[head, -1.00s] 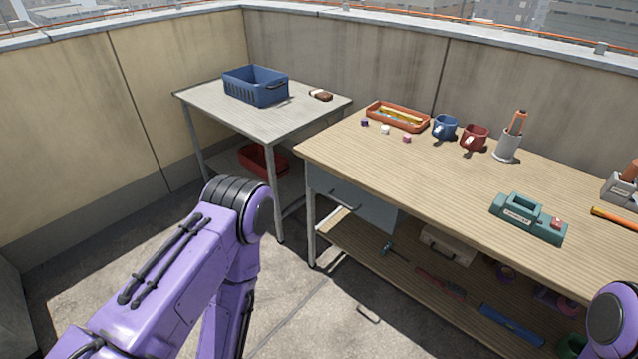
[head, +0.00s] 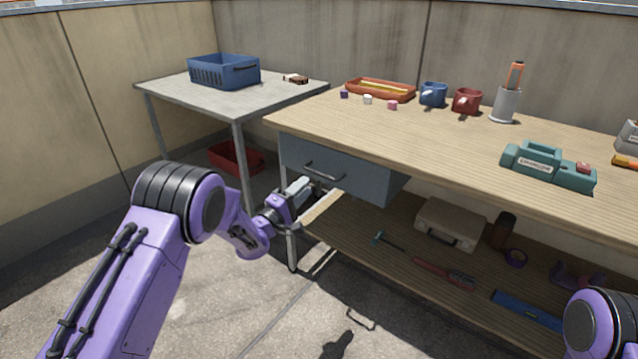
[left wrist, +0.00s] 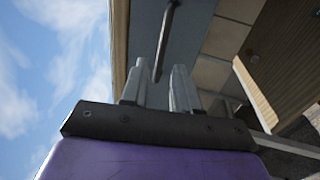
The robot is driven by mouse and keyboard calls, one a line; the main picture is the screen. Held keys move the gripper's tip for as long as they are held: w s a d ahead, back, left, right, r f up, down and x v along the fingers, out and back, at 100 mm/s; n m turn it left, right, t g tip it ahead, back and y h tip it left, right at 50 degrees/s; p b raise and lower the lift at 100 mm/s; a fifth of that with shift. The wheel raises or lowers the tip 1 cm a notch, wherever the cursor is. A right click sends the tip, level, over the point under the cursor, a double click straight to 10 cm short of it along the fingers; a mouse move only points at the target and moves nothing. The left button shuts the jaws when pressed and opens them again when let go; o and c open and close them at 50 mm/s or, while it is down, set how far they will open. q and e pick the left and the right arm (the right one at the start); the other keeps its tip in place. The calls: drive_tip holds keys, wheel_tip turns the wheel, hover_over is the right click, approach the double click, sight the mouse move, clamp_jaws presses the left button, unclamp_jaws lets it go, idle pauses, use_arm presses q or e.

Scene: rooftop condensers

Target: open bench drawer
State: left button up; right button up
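The bench drawer (head: 375,186) is a grey-blue box under the left end of the wooden bench top, and its front looks closed. Its dark bar handle (head: 323,172) runs across the front; it also shows in the left wrist view (left wrist: 164,42). My left gripper (head: 306,186) is just in front of the drawer, close below the handle. In the left wrist view its two fingers (left wrist: 158,88) are apart with nothing held, and the handle's end shows just ahead, in line with the gap. Contact cannot be told. My right gripper is out of view.
The bench top (head: 440,145) holds an orange tray (head: 381,90), mugs, a pen cup and a teal device (head: 549,166). The lower shelf (head: 350,232) carries a case (head: 450,224) and tools. A metal table (head: 233,100) with a blue basket (head: 224,72) stands left. Floor in front is open.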

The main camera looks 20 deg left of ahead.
sight(319, 174)
use_arm(q)
drive_tip(key=b+x, duration=0.1)
drive_tip(key=x, duration=0.6)
drive_tip(key=shift+w+d, duration=0.15)
drive_tip(key=shift+w, duration=0.25)
clamp_jaws()
